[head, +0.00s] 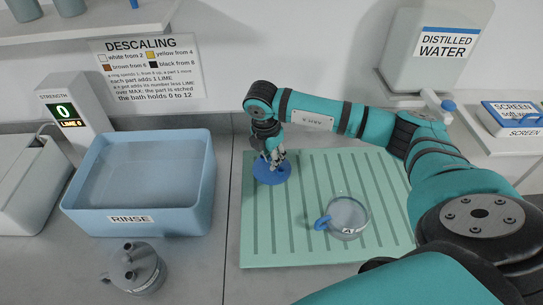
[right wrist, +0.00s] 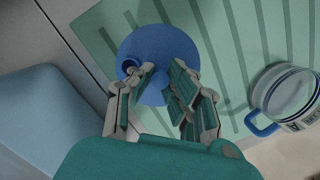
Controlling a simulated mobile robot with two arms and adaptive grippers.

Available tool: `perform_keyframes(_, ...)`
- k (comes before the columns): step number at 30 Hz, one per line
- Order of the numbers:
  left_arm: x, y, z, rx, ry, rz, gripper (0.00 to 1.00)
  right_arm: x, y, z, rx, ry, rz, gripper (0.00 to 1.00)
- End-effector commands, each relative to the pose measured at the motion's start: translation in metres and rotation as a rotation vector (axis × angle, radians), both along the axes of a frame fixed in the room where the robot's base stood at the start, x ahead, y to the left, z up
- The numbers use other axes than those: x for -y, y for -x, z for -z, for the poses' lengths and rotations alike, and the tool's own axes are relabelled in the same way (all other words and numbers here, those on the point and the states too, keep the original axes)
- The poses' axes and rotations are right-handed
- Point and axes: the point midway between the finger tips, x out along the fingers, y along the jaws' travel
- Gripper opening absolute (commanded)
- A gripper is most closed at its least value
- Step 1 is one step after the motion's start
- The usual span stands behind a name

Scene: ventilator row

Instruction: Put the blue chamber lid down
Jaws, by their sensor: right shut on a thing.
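The blue chamber lid (head: 273,171) is a round disc at the back left of the green ribbed mat (head: 300,250). My right gripper (head: 274,160) points down over it and is shut on it near its middle. The right wrist view shows the lid (right wrist: 150,42) under the fingers (right wrist: 160,82), with a small dark-centred round feature near its left rim. I cannot tell whether the lid touches the mat or hangs just above it. A clear chamber (head: 348,213) with a blue handle stands on the mat, apart from the lid. My left gripper is out of view.
A blue rinse tub (head: 203,185) stands left of the mat, with a grey lidded vessel (head: 133,268) in front. A strength display (head: 68,115) is at the back left. A distilled water tank (head: 430,60) and a screen box (head: 515,117) are at right. Mat around the lid is mostly bare.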

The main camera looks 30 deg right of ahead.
Motion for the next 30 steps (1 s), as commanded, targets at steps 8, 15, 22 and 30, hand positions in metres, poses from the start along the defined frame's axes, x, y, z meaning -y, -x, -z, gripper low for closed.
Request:
perform_keyframes(8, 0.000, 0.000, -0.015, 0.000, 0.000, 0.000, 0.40, 0.009, -0.014, 0.010, -0.004, 0.000, -0.001, 0.00)
perform_keyframes(15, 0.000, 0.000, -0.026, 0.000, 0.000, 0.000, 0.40, 0.008, -0.014, 0.036, 0.000, 0.000, -0.002, 0.00)
perform_keyframes(22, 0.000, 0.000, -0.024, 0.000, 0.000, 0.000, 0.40, 0.008, -0.014, 0.038, 0.001, 0.000, -0.002, 0.00)
perform_keyframes(30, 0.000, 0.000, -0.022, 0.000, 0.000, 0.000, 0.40, 0.008, -0.014, 0.040, 0.000, 0.000, -0.002, 0.35)
